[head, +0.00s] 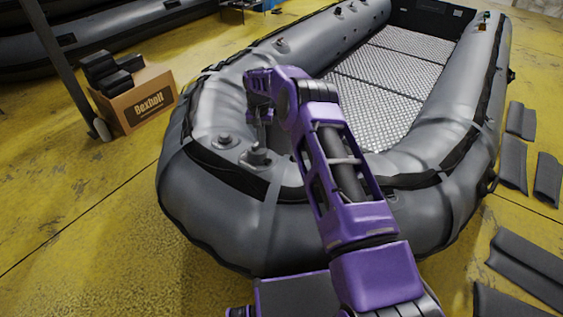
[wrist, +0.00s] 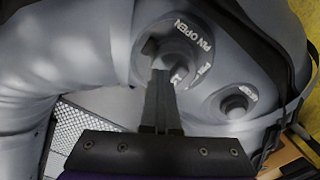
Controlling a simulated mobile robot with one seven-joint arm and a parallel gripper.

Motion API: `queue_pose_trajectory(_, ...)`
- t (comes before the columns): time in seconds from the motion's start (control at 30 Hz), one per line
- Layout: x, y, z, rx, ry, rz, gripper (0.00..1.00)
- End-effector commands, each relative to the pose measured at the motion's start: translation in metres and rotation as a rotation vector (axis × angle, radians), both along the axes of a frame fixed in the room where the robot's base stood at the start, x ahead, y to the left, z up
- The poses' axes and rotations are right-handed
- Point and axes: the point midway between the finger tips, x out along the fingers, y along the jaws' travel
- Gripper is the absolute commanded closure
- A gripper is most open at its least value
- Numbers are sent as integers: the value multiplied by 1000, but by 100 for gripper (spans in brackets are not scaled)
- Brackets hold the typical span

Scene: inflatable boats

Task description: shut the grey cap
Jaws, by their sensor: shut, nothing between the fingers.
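The grey boat (head: 190,170) has two round valves on its near left tube corner. One valve (head: 256,157) has a raised grey part on it; the other valve (head: 222,141) sits just left and looks lower. My gripper (head: 264,130) is above the raised valve, pointing down. In the wrist view my gripper (wrist: 163,76) is shut and empty, its tips over or against the valve marked OPEN (wrist: 178,48). The fingers hide part of that valve, so I cannot tell the cap's exact position or whether they touch. The second valve (wrist: 235,103) is lower right.
A cardboard box (head: 142,103) with black items on top stands left of the boat beside a dark post (head: 68,70). Several dark grey pads (head: 512,160) lie on the yellow floor at right. The boat's metal-patterned floor (head: 375,95) is bare.

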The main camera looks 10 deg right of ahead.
Motion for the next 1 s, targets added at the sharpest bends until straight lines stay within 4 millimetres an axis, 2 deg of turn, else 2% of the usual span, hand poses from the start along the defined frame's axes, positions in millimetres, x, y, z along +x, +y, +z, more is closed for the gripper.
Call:
queue_pose_trajectory(0.03, 8, 17, 4, 29, -37, 9, 100)
queue_pose_trajectory(0.4, 10, 18, 49, 31, -48, 10, 100)
queue_pose_trajectory(0.6, 8, 14, 66, 25, -39, 8, 100)
queue_pose_trajectory(0.73, 7, 12, 71, 21, -36, 7, 100)
queue_pose_trajectory(1.0, 6, 10, 69, 19, -32, 6, 100)
